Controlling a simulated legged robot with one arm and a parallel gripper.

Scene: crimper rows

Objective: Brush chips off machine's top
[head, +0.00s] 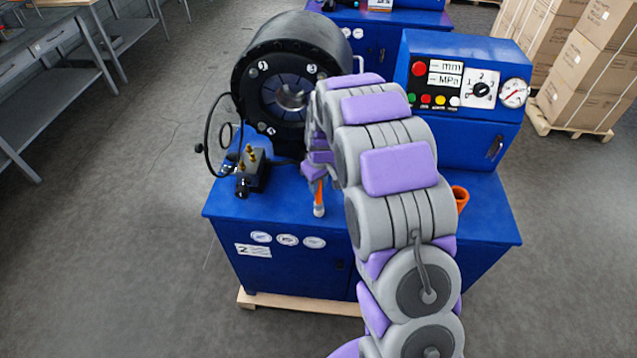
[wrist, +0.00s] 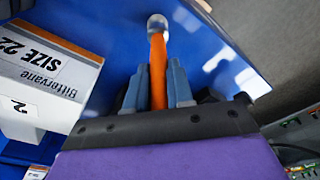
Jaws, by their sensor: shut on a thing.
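The blue machine (head: 283,205) stands in the middle of the head view, with a black round crimping head (head: 291,62) on it. My gripper (head: 315,172) is over the front part of its flat top. It is shut on a brush with an orange handle (head: 319,188), which points down with a pale tip (head: 319,210). In the wrist view the orange handle (wrist: 158,70) sits between my grey-blue fingers (wrist: 160,88), its pale round end beyond them. I cannot tell whether the tip touches the machine. No chips can be made out; my arm hides part of the top.
A black fitting with brass pins (head: 251,170) stands left on the top. An orange cup (head: 461,198) is to the right, below the control box (head: 462,95). White labelled boxes (wrist: 45,80) show in the wrist view.

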